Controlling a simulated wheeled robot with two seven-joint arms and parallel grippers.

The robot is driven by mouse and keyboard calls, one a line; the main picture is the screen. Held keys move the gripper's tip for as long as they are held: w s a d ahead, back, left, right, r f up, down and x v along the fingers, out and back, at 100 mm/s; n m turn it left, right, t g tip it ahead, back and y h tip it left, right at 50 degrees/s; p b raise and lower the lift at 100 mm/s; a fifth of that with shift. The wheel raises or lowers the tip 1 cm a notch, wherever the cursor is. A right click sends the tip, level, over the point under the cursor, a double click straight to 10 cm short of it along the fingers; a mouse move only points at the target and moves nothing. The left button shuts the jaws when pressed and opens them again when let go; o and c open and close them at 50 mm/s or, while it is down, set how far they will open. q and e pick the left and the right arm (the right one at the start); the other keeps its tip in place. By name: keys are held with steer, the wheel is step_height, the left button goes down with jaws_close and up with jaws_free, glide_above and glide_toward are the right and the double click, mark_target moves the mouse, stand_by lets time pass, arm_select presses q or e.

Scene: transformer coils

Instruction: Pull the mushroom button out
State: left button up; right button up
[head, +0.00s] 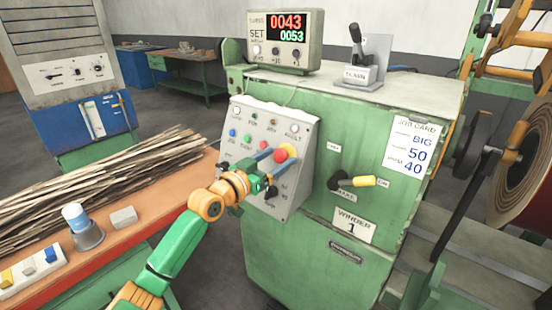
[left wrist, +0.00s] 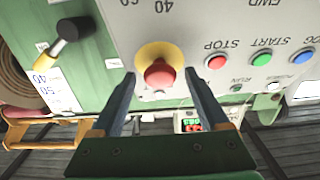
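The red mushroom button (head: 281,155) stands on a yellow collar on the grey control panel (head: 303,135) of the green winder. My left gripper (head: 273,163) is at the panel in front of it. In the left wrist view the red button (left wrist: 159,76) shows between the two fingers of my left gripper (left wrist: 160,80). The fingers are open, one on each side, with a visible gap to the red cap on both sides. Whether the tips touch the panel, I cannot tell. My right gripper is not in view.
A red stop button (left wrist: 216,62), green and blue buttons sit beside it on the panel. A black and yellow handle (head: 355,181) sticks out to the right. A display box (head: 285,40) and a lever (head: 360,60) stand on top. A bench with strips (head: 100,180) is at the left.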

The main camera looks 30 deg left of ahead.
arm_select(q)
jaws_close()
steer(key=shift+s+r+p, duration=0.1)
steer(key=shift+s+p, duration=0.05)
steer(key=shift+p, duration=0.25)
steer(key=shift+s, duration=0.2)
steer(key=shift+o, duration=0.6)
jaws_free()
steer(key=shift+s, duration=0.1)
steer(key=shift+r, duration=0.1)
